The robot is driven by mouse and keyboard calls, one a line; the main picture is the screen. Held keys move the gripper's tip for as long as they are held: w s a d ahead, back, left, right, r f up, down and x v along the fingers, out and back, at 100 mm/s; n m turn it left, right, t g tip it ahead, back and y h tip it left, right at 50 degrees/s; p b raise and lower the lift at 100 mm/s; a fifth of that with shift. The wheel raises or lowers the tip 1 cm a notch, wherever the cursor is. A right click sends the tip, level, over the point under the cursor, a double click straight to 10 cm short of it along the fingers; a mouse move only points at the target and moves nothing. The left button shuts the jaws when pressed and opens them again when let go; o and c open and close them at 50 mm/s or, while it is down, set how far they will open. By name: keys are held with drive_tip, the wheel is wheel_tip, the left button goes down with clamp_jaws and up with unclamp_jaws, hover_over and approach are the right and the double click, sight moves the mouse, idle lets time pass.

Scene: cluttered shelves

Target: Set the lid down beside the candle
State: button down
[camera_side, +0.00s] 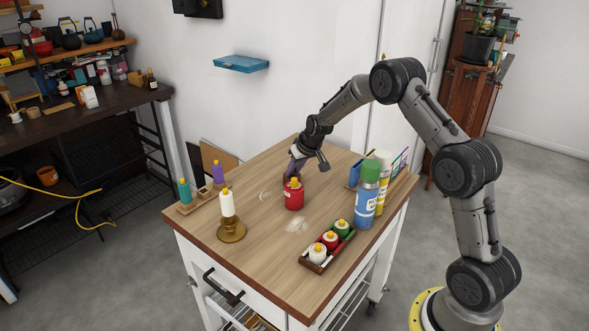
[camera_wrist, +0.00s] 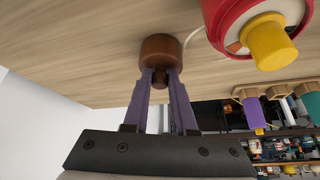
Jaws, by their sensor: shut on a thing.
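A red candle (camera_side: 293,198) with a yellow top stands on the wooden table, and it fills the upper right of the wrist view (camera_wrist: 222,22). My gripper (camera_side: 296,168) is low over the table just behind the candle in the side view. In the wrist view its purple fingers (camera_wrist: 160,76) are shut on the dark knob of a small round brown lid (camera_wrist: 160,49). The lid is beside the candle with a gap between them. I cannot tell whether it touches the table. In the side view the lid is not clearly seen.
A white candle (camera_side: 227,205) on a brass holder stands at the left. Teal (camera_side: 184,191) and purple (camera_side: 218,172) candles are behind it. A tray (camera_side: 317,266) of small candles lies at the front right. A blue can (camera_side: 367,197) and a yellow can (camera_side: 382,180) stand right.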

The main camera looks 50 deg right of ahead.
drive_tip(key=c, duration=0.7)
unclamp_jaws()
drive_tip(key=shift+f, duration=0.1)
drive_tip(key=shift+c, duration=0.2)
drive_tip(key=s+a+r+n, duration=0.1)
drive_tip(key=s+a+r, duration=0.45)
drive_tip(key=r, duration=0.35)
drive_tip(key=s+a+r, duration=0.4)
drive_tip(key=s+r, duration=0.3)
drive_tip(key=r, duration=0.2)
drive_tip(key=s+a+n, duration=0.1)
drive_tip(key=s+a, duration=0.3)
drive_tip(key=s, duration=0.5)
drive_tip(key=s+a+r+n+y, duration=0.1)
drive_tip(key=s+a, duration=0.3)
drive_tip(key=s, duration=0.5)
drive_tip(key=s+a+n, duration=0.1)
drive_tip(key=s+a, duration=0.3)
drive_tip(key=s, duration=0.5)
drive_tip(key=shift+r+y, duration=0.3)
drive_tip(key=shift+a, duration=0.1)
